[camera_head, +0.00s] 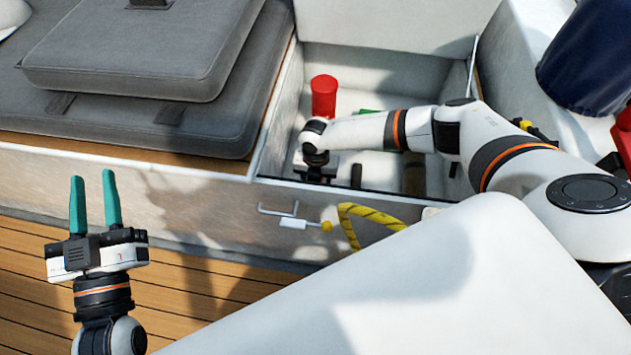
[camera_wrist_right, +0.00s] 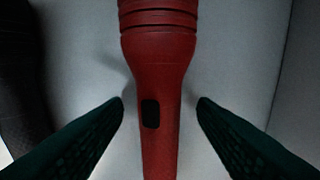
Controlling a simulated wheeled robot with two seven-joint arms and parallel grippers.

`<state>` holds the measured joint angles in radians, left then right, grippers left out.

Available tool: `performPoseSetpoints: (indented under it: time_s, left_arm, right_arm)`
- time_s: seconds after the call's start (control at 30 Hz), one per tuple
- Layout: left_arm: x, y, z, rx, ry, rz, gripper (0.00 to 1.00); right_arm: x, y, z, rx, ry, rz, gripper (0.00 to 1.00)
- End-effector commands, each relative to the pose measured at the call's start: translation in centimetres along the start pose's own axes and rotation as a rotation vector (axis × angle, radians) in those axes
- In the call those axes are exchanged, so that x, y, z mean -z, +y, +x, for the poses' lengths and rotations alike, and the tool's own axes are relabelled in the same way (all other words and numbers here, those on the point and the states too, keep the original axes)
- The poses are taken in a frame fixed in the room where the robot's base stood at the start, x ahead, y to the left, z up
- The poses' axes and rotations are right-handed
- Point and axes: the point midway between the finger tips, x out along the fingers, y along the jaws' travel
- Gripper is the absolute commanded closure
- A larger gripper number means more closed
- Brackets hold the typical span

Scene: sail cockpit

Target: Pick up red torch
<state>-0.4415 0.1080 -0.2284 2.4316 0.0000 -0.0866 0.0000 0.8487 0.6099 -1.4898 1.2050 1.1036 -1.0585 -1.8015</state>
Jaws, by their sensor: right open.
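The red torch (camera_head: 323,95) stands out at the back left of the open locker in the head view, its wide head uppermost in the picture. In the right wrist view the torch (camera_wrist_right: 159,60) runs down the middle, with a ribbed head and a dark switch on its narrower body. My right gripper (camera_wrist_right: 161,103) is open, with one dark green finger on each side of the torch body and a gap on both sides. In the head view my right arm hides its fingers. My left gripper (camera_head: 95,180) is open and empty above the wooden floor.
The locker has pale walls (camera_head: 390,70) around my right arm. A green item (camera_head: 368,112) shows partly behind the arm. A yellow rope (camera_head: 370,215) and a metal latch (camera_head: 290,217) are at the locker's front. Grey cushions (camera_head: 130,55) lie on the left.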

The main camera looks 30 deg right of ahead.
Motion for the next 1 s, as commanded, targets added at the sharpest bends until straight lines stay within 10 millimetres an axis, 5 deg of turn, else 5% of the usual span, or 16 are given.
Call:
performPoseSetpoints:
  time_s: [0.3, 0.63, 1.0]
  left_arm:
    - [-0.58, -0.09, 0.04, 0.002, -0.036, -0.001, 0.67]
    - [-0.54, -0.08, 0.04, 0.002, -0.034, -0.001, 0.67]
    - [-0.39, -0.07, 0.1, 0.001, -0.019, -0.001, 0.67]
  right_arm:
    - [-0.01, 0.04, 0.3, -0.001, 0.0, 0.001, 0.48]
    - [-0.01, 0.05, 0.29, -0.001, 0.0, 0.001, 1.0]
    - [0.02, 0.01, -0.04, 0.0, 0.0, 0.001, 1.0]
